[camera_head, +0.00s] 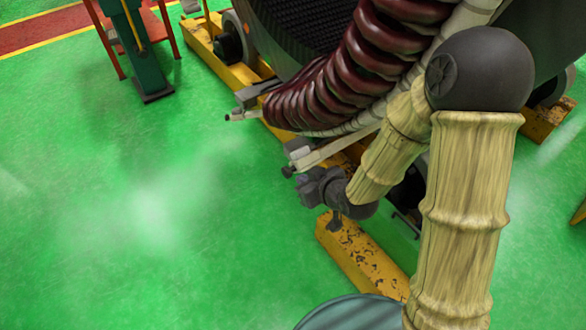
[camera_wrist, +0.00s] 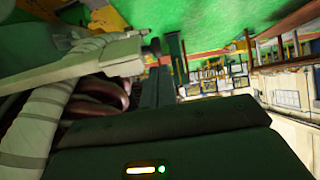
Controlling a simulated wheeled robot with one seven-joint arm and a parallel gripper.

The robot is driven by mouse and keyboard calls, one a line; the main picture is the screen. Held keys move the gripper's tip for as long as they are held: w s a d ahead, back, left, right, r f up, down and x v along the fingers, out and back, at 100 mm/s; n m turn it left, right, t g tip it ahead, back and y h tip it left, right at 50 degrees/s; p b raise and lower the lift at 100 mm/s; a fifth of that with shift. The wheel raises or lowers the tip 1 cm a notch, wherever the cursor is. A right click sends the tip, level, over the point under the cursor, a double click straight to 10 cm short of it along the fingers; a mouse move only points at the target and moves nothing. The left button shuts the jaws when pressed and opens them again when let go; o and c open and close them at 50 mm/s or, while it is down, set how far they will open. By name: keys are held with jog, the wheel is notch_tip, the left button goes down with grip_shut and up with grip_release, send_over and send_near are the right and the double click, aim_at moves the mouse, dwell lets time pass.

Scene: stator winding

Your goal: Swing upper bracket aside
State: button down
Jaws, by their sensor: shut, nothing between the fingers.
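A pale grey bracket arm (camera_head: 318,156) with a dark knob at its left end lies by the end of the maroon ribbed winding (camera_head: 345,75). Another bracket (camera_head: 250,95) with a small knob stands farther up and left. I cannot tell for sure which one is the upper bracket. My gripper (camera_head: 312,188) is dark, shut and empty, just below the knob of the nearer bracket; contact is unclear. In the wrist view a pale bracket arm (camera_wrist: 85,62) with a dark knob crosses the upper left.
Yellow worn beams (camera_head: 365,262) lie under the machine. A white wrapped band (camera_wrist: 32,135) runs at the left of the wrist view. A green stand (camera_head: 140,50) and red frame are at the back left. The green floor (camera_head: 130,210) at the left is clear.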

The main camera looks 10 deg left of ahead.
aim_at(288, 174)
jog(key=b+x, duration=0.1)
jog(key=x, duration=0.5)
jog(key=shift+w+a+f, duration=0.15)
jog(key=shift+w+f, duration=0.05)
jog(key=shift+s, duration=0.1)
